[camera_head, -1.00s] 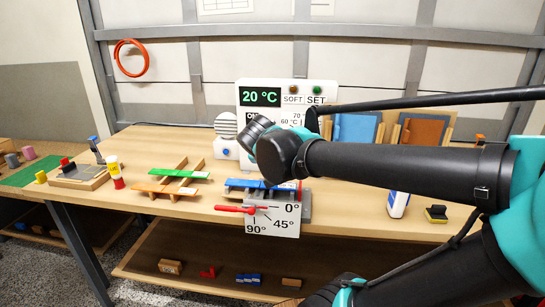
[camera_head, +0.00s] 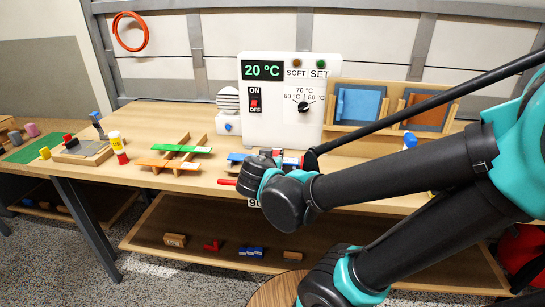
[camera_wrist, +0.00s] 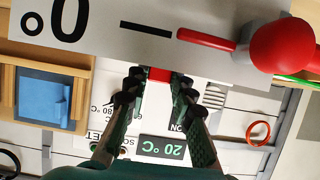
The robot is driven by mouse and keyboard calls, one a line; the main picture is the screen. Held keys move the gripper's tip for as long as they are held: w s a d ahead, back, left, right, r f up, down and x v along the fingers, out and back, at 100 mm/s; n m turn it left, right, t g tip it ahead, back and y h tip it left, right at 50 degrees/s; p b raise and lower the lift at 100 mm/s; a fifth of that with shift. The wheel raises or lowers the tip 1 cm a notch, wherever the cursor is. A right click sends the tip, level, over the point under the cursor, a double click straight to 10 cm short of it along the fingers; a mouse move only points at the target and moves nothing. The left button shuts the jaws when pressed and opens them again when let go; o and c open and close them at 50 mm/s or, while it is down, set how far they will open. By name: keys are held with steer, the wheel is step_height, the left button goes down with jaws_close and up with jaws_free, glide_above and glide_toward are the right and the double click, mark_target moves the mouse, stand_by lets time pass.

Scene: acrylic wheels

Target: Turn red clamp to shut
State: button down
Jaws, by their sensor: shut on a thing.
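The red clamp (camera_wrist: 160,74) shows in the wrist view as a small red block at the edge of the white angle plate (camera_wrist: 105,22). My gripper (camera_wrist: 158,80) has one dark fingertip on each side of it and is shut on it. Most of the clamp is hidden by the plate and fingers, so I cannot tell how far it is turned. In the head view my wrist (camera_head: 285,198) covers most of the bending fixture. The fixture's blue part (camera_head: 238,158) shows behind it.
The white control box (camera_head: 285,125) stands behind.

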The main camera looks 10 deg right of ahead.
steer(key=shift+s+f, duration=0.15)
steer(key=shift+f, duration=0.15)
steer(key=c, duration=1.3)
jaws_free()
steer(key=shift+r, duration=0.1)
steer(key=shift+v, duration=5.9)
steer(key=shift+a, duration=0.1)
